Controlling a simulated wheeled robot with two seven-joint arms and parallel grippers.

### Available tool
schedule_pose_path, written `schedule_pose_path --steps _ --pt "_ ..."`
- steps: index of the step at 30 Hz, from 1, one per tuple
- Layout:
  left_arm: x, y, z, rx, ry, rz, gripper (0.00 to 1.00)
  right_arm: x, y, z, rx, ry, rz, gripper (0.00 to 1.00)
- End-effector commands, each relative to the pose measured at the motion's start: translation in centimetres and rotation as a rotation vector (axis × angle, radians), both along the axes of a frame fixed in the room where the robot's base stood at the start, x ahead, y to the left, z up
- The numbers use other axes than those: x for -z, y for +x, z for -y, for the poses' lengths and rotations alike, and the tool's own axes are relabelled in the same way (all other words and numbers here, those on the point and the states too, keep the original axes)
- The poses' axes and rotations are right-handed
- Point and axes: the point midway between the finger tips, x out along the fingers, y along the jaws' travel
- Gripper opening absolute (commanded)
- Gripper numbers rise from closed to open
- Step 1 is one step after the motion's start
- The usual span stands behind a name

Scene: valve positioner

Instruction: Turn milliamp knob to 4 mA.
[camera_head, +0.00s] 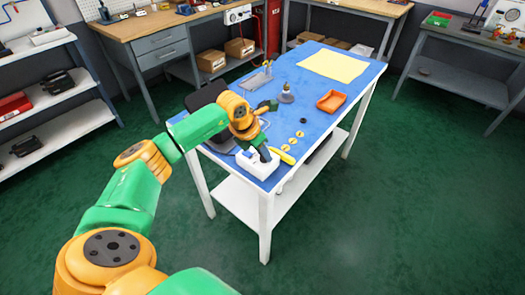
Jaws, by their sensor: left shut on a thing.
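A small white box (257,166) sits at the near corner of the blue table top. My left gripper (265,155) points down at the top of this box and is shut at it. The milliamp knob is hidden behind the gripper's fingers, and its scale is too small to read. My right gripper is not in view.
The blue-topped table (310,118) also holds a yellow-handled tool (283,156), several small round brass-coloured parts (292,141), an orange tray (331,101), a grey fitting (287,95) and a yellow sheet (333,65). Green floor is clear to the right.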

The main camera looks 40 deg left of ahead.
Motion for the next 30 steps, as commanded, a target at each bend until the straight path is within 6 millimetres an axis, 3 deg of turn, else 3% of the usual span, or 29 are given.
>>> schedule_pose_path --steps 11,30 --pt "0.0 0.0 0.3 -0.304 0.0 0.003 0.0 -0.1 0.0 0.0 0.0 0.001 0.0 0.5" --pt "0.1 0.2 0.5 -0.833 -0.001 0.003 0.0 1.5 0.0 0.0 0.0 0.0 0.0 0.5"
